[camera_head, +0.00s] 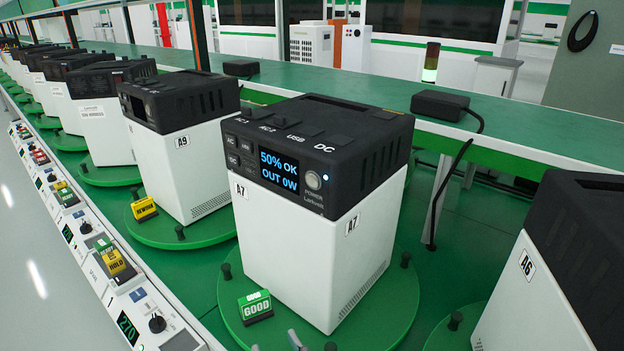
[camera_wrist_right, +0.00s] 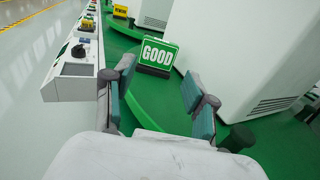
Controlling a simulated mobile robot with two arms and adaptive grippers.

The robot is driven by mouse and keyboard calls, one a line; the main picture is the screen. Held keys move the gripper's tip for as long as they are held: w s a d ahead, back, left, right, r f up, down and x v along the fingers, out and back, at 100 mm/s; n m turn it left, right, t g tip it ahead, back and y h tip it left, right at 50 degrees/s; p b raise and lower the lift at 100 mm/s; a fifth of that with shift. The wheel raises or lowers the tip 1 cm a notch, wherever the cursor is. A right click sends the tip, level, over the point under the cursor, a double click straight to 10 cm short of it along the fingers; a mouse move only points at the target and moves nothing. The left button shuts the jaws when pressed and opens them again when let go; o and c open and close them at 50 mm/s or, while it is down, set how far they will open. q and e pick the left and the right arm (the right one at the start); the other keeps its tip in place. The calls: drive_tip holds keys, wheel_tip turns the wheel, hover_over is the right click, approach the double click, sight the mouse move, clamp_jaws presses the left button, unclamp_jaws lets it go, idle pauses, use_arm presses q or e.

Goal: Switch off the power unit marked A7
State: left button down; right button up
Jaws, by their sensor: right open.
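The power unit marked A7 (camera_head: 310,250) stands upright on a green turntable (camera_head: 395,310), white below with a black top. Its screen (camera_head: 279,173) is lit and reads "50% OK, OUT 0W". A round grey button (camera_head: 313,180) marked POWER is right of the screen, with a lit bluish-white light (camera_head: 326,178) beside it. In the right wrist view my right gripper (camera_wrist_right: 158,74) is open and empty, low in front of a green GOOD sign (camera_wrist_right: 159,53) and a white unit. Only small tips show at the head view's bottom edge. My left gripper is not in view.
The GOOD sign (camera_head: 255,306) stands on the turntable before A7. Unit A9 (camera_head: 185,160) is left behind, unit A6 (camera_head: 530,290) right. A console rail (camera_head: 120,270) with knobs and signs runs along the left. A black adapter (camera_head: 440,105) with a cable lies on the green bench.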

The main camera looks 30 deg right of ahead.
clamp_jaws()
drive_tip(key=shift+r, duration=0.1)
idle(1.2)
